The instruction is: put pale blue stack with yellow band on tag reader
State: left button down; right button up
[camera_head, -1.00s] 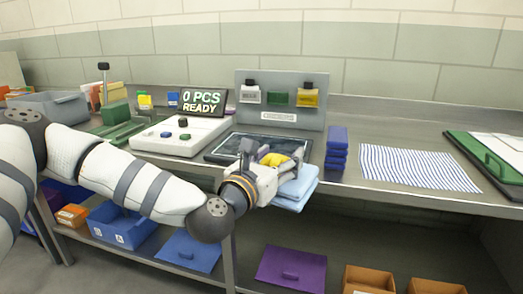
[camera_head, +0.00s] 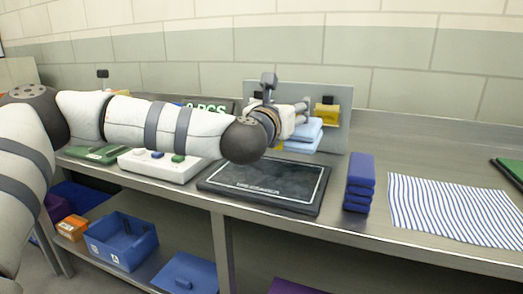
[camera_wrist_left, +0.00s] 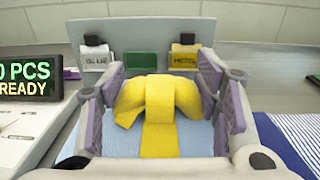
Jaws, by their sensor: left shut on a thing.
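The pale blue stack (camera_head: 303,139) is held up in my left gripper (camera_head: 297,118), above the far part of the tag reader as the head view shows it. In the left wrist view the yellow band (camera_wrist_left: 158,125) forms a bow between the purple finger pads of my left gripper (camera_wrist_left: 165,105), with pale blue cloth (camera_wrist_left: 200,134) around it. The tag reader (camera_head: 270,180) is a flat black pad with a white outline on the bench, and its top is bare. My wrist hides part of the stack. My right gripper is not in view.
A dark blue stack (camera_head: 359,183) stands right of the reader, beside a striped cloth (camera_head: 448,212). A white button console (camera_head: 160,165) is left of the reader.

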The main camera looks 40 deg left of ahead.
pick_arm(q)
jog(key=a, duration=0.3)
jog(key=shift+s+a+f, duration=0.15)
jog(key=shift+f, duration=0.25)
jog(key=a+f, duration=0.1)
jog(key=f, duration=0.2)
jog(key=a+f, duration=0.2)
jog(key=f, duration=0.1)
jog(key=a+f+b, duration=0.1)
jog(key=f, duration=0.2)
jog(key=shift+w+a, duration=0.2)
jog(key=shift+a, duration=0.2)
jog(key=shift+f, duration=0.2)
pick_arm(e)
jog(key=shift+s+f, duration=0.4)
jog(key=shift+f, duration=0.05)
pick_arm(q)
jog(key=shift+f, duration=0.25)
jog(key=c, duration=0.6)
grip_release()
jog(key=shift+o, duration=0.2)
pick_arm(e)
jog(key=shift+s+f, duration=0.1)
pick_arm(q)
jog(key=shift+r, duration=0.15)
